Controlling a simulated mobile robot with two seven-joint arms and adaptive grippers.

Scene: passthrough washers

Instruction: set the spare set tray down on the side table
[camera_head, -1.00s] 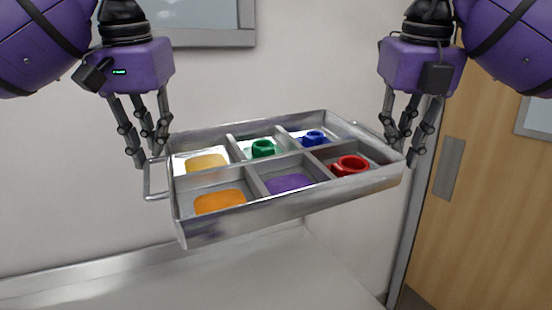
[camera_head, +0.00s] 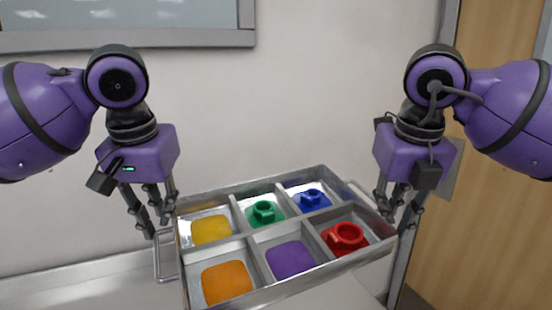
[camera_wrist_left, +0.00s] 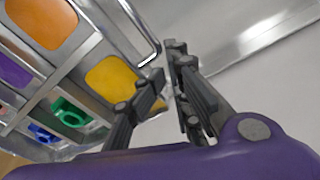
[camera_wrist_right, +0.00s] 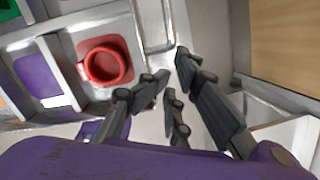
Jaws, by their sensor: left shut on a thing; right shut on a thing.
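The spare set tray (camera_head: 335,268) is a grey metal tray with six compartments and a wire handle at each end. It holds a red ring-like piece (camera_head: 345,237), a green one (camera_head: 264,212) and a blue one (camera_head: 310,199); yellow, orange and purple pads show in the other compartments. My left gripper (camera_head: 160,214) is shut at the left handle (camera_wrist_left: 150,45), and my right gripper (camera_head: 398,217) is shut at the right handle. The tray is slightly tilted in the picture, over the pale side table (camera_head: 90,288). I cannot tell whether its underside touches the table.
A pale wall stands behind the tray, with a metal-framed window (camera_head: 130,38) above. A wooden door (camera_head: 490,210) with a metal frame is close to my right gripper. Bare tabletop shows left of the tray and in front of it at the right.

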